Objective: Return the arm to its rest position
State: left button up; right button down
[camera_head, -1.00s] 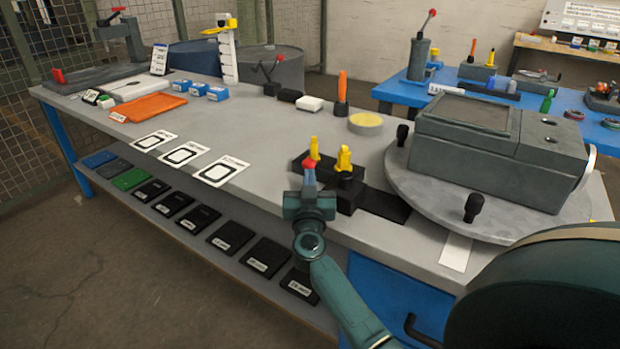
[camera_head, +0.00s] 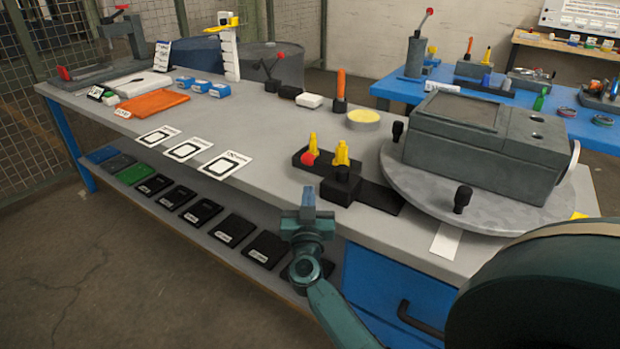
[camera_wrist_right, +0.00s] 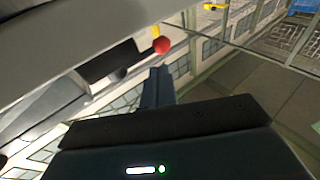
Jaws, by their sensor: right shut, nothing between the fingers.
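My right gripper (camera_head: 308,197) is shut and empty. The red ball (camera_wrist_right: 162,45) shows beyond the fingertips. My left gripper is not in view.
A round grey turntable (camera_head: 420,195) with a grey box-shaped housing (camera_head: 480,145) fills the bench's right end. Black knobs stand on its rim. A lower shelf (camera_head: 215,260) carries several dark trays. White outlined cards (camera_head: 187,149) lie mid-bench. Open floor (camera_head: 90,270) lies at the front left.

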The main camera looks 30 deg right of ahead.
jog(key=v, duration=0.6)
